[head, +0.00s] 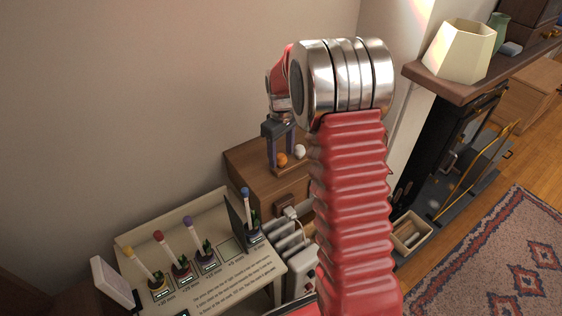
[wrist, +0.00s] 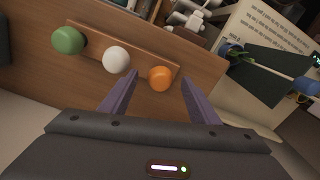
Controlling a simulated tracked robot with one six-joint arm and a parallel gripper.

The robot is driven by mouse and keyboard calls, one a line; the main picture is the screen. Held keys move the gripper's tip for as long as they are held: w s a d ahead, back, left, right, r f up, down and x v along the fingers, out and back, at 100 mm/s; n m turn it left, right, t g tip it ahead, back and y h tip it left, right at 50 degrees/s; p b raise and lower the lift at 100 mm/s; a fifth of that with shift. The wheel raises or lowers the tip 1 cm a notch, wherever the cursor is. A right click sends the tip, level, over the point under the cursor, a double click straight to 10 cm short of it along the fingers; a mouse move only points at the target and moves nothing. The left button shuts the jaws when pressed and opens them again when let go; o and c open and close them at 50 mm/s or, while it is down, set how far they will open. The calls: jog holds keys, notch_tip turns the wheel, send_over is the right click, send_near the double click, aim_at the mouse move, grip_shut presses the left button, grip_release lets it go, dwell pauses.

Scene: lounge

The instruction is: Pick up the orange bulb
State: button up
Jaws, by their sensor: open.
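The orange bulb (wrist: 160,78) sits at one end of a small wooden strip (wrist: 135,58) on top of the wooden cabinet. A white bulb (wrist: 117,59) and a green bulb (wrist: 68,40) stand in the same row. In the wrist view my gripper (wrist: 158,85) is open, with its two purple fingers spread and the orange bulb between or just beyond their tips. In the head view my gripper (head: 281,150) is above the cabinet with the orange bulb (head: 281,159) showing between its fingers. The white bulb (head: 299,152) is just right of it. The green bulb is hidden there by my arm.
A cream display table (head: 215,275) with several coloured-top sticks in small pots stands in front left of the cabinet (head: 245,165). A dark upright panel (head: 237,222) rises at its right end. A cream lamp (head: 459,50) is on the mantel at right. The wall is close behind.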

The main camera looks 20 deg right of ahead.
aim_at(281, 155)
jog(key=shift+f, duration=0.7)
jog(key=shift+c, duration=0.5)
jog(key=c, duration=1.1)
jog(key=shift+c, duration=0.2)
notch_tip(281, 155, up, 10)
dwell(0.4)
